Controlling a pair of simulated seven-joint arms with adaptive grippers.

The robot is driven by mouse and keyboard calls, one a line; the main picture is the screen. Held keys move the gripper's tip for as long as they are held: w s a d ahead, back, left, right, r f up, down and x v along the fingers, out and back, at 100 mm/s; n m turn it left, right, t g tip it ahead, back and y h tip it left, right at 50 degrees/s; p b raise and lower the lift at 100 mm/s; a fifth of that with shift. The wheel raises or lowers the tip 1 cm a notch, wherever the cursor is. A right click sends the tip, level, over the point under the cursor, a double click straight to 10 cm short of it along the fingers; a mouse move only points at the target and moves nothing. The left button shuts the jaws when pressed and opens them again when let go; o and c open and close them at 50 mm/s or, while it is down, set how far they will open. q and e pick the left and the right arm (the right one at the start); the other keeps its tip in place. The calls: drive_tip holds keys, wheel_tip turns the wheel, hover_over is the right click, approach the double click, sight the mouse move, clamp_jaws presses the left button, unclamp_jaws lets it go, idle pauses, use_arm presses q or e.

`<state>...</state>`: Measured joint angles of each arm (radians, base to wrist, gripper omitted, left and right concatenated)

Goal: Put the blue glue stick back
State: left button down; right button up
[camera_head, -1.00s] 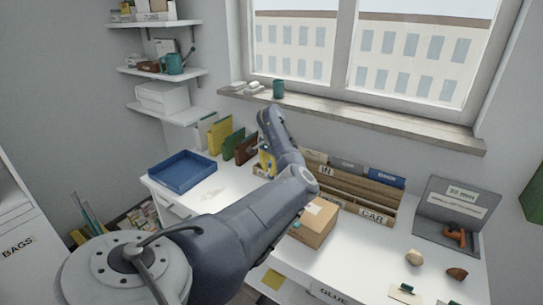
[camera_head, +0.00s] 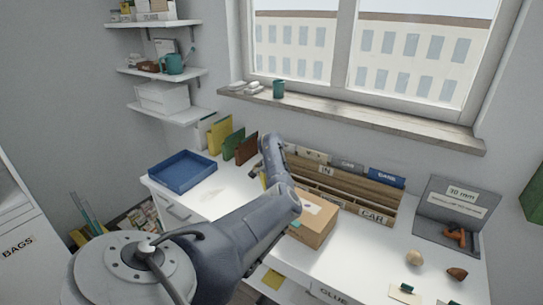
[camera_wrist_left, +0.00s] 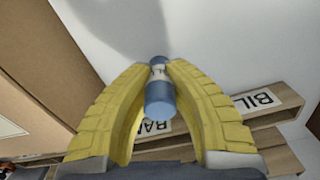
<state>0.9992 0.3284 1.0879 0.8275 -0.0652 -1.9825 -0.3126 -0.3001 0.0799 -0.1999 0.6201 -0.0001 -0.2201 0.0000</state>
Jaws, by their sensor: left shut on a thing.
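The blue glue stick (camera_wrist_left: 160,98), a small blue cylinder with a pale band, is between the yellow fingers of my left gripper (camera_wrist_left: 159,80) in the left wrist view. The fingers are shut on it near their tips. In the head view my own arm hides the glue stick and most of the gripper; only a bit of yellow shows beside the arm over the desk. A label reading GLUE (camera_head: 333,293) is on the desk's front edge at the bottom. My right gripper is in neither view.
A wooden organizer (camera_head: 345,196) with labelled slots stands at the back of the white desk, also in the wrist view (camera_wrist_left: 270,140). A cardboard box (camera_head: 313,226) stands before it, close to my arm. A blue tray (camera_head: 182,172) is at left.

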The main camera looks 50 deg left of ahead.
use_arm(q)
drive_tip(key=shift+f, duration=0.2)
drive_tip(key=c, duration=1.4)
unclamp_jaws()
drive_tip(key=shift+r, duration=0.15)
wheel_tip(320, 180, up, 12)
drive_tip(key=shift+r, duration=0.1)
